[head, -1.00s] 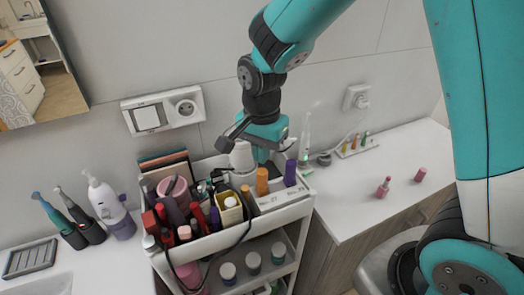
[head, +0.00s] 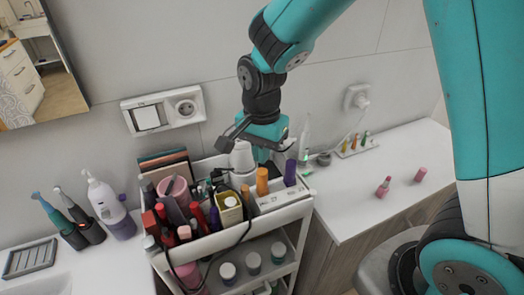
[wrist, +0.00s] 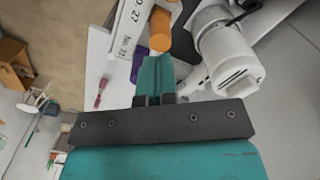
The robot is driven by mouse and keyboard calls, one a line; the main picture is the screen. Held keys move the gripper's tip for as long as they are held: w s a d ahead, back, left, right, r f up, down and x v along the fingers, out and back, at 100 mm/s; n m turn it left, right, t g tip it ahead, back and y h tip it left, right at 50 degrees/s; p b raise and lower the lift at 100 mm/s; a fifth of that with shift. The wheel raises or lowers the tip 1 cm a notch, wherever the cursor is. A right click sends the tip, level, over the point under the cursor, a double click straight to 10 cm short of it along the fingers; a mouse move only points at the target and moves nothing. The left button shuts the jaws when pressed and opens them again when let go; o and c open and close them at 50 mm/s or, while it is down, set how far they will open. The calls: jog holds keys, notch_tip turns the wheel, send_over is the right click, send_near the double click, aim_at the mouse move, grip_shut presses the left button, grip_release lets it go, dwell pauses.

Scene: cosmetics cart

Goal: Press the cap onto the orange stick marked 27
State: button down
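The orange stick (head: 262,181) stands upright in the white holder (head: 272,202) on the cart's top.
A white bottle-like device (head: 242,157) stands close to my gripper on its left. A gold box (head: 231,212) and several cosmetics crowd the cart's left. A pink stick (head: 382,187) and a pink cap-like piece (head: 420,174) lie on the right counter (head: 350,212), which has free room.

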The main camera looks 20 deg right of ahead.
aim_at(262, 172)
jog(key=shift+f, duration=0.25)
jog(key=shift+f+b, duration=1.2)
jog(key=shift+f, duration=0.35)
jog(key=shift+r+p, duration=3.1)
jog(key=shift+r, duration=0.45)
jog(key=shift+f, duration=0.1)
jog(key=s+a+n+y+b, duration=0.2)
jog(key=s+n+b, duration=0.4)
jog(key=s+n, duration=0.2)
jog(key=s+a+n+y+b, duration=0.2)
jog(key=s+n+b, duration=0.4)
jog(key=s+n, duration=0.3)
jog(key=shift+s+a+n+b, duration=0.2)
jog(key=shift+s+n+b, duration=0.1)
jog(key=shift+s, duration=0.35)
